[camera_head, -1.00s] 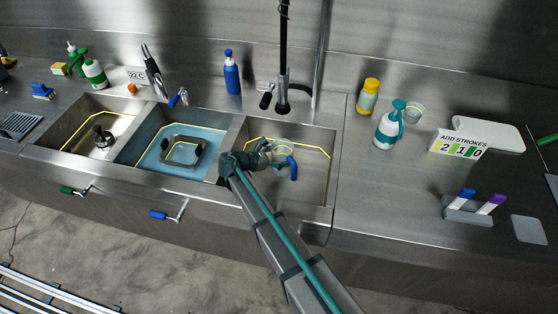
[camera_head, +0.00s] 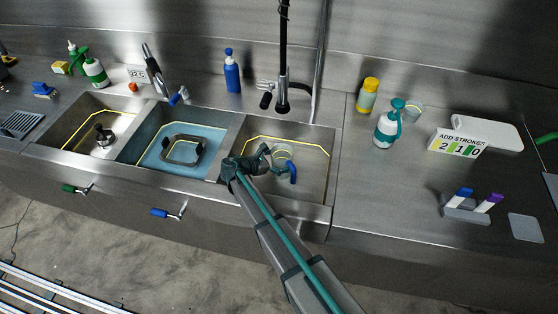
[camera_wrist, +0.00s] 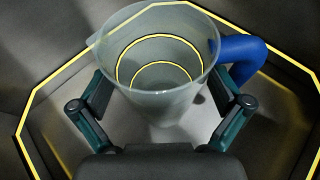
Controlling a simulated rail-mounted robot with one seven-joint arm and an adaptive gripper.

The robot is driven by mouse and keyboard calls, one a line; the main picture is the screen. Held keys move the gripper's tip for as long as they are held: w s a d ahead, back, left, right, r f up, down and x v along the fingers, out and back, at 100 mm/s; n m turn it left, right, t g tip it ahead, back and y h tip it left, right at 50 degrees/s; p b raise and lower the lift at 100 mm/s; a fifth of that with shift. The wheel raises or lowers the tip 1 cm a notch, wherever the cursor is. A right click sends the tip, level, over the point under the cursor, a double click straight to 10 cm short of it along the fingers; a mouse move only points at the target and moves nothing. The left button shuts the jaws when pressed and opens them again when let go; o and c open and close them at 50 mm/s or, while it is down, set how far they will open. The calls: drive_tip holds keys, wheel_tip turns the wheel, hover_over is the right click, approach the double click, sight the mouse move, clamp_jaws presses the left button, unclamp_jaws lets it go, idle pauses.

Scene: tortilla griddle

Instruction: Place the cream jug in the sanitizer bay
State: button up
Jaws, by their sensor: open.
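The cream jug is a clear, tapered jug (camera_head: 281,153) with a blue handle, standing in the right-hand sink bay (camera_head: 318,160). In the wrist view the jug (camera_wrist: 160,85) fills the middle, its mouth towards the camera and its handle at the right. My gripper (camera_head: 266,158) is inside the same bay, at the jug's left side in the head view. In the wrist view the open fingers of my gripper (camera_wrist: 165,108) stand on both sides of the jug. I cannot tell whether they touch it. No label shows which bay is the sanitizer bay.
The middle bay (camera_head: 147,133) holds blue liquid and a square frame (camera_head: 184,151). The left bay (camera_head: 62,146) has a dark drain fitting (camera_head: 103,135). A black faucet (camera_head: 283,100) hangs behind the right bay.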

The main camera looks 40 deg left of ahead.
drive_tip(key=shift+r, duration=0.1)
drive_tip(key=b+v, duration=0.4)
drive_tip(key=v, duration=0.8)
drive_tip(key=shift+r, duration=0.1)
